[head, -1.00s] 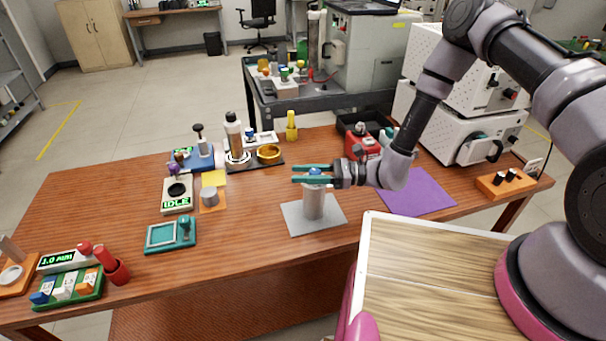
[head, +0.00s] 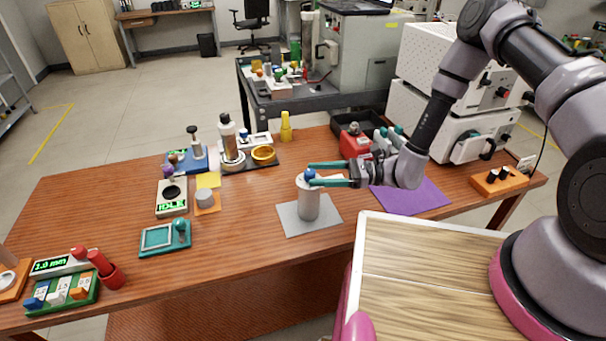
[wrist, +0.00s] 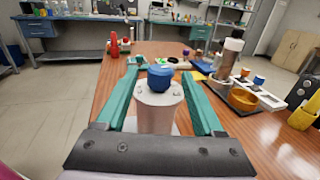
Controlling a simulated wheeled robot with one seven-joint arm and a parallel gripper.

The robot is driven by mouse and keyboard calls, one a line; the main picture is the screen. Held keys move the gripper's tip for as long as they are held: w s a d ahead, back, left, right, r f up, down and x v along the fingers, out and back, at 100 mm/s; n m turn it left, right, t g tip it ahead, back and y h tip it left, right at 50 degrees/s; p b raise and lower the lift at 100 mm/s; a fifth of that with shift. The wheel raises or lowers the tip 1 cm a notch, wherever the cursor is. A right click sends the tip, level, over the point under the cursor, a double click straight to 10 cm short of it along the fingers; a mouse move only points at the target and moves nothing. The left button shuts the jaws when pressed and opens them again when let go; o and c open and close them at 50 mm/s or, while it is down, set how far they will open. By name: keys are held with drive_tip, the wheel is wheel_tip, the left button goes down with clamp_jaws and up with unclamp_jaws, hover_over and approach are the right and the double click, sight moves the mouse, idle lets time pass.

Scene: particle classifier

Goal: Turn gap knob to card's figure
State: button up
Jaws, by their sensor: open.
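A blue knob (head: 309,174) sits on top of a grey upright cylinder (head: 309,204), which stands on a grey mat (head: 329,221). My gripper (head: 310,173) is open around the knob, with its teal fingers level and pointing left. In the wrist view the knob (wrist: 160,78) shows between the fingertips, and the cylinder (wrist: 160,110) stands between the fingers below it. I see space on both sides and no clear contact. A display (head: 53,265) at the far left of the table shows green figures in mm, too small to read surely. I cannot tell which thing is the card.
A teal framed tray (head: 157,240), an IDLE device (head: 172,211) and an orange pad (head: 207,209) with a grey cylinder are left of the mat. A bottle (head: 227,135) and a brass ring (head: 263,154) stand behind. A purple mat (head: 412,197) is at right.

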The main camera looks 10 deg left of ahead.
drive_tip(key=shift+v, duration=2.6)
drive_tip(key=w+d+r+n+h, duration=0.1)
drive_tip(key=d+r+n+h, duration=0.5)
drive_tip(key=r, duration=0.6)
drive_tip(key=w+d+r+n+h, duration=0.1)
drive_tip(key=d+r+n+h, duration=0.2)
drive_tip(key=d+r, duration=0.65)
drive_tip(key=s+d+r+n+t+h, duration=0.1)
drive_tip(key=s+d+r+t+h, duration=0.2)
drive_tip(key=d+r+t, duration=0.3)
drive_tip(key=s+d+r+t+h, duration=0.3)
drive_tip(key=s+d+r+t, duration=0.2)
drive_tip(key=r, duration=1)
drive_tip(key=s+d, duration=0.1)
drive_tip(key=d, duration=0.2)
drive_tip(key=shift+s+d+r+n+t, duration=0.2)
drive_tip(key=shift+d+r+n+t, duration=0.15)
drive_tip(key=shift+d+n+t, duration=0.05)
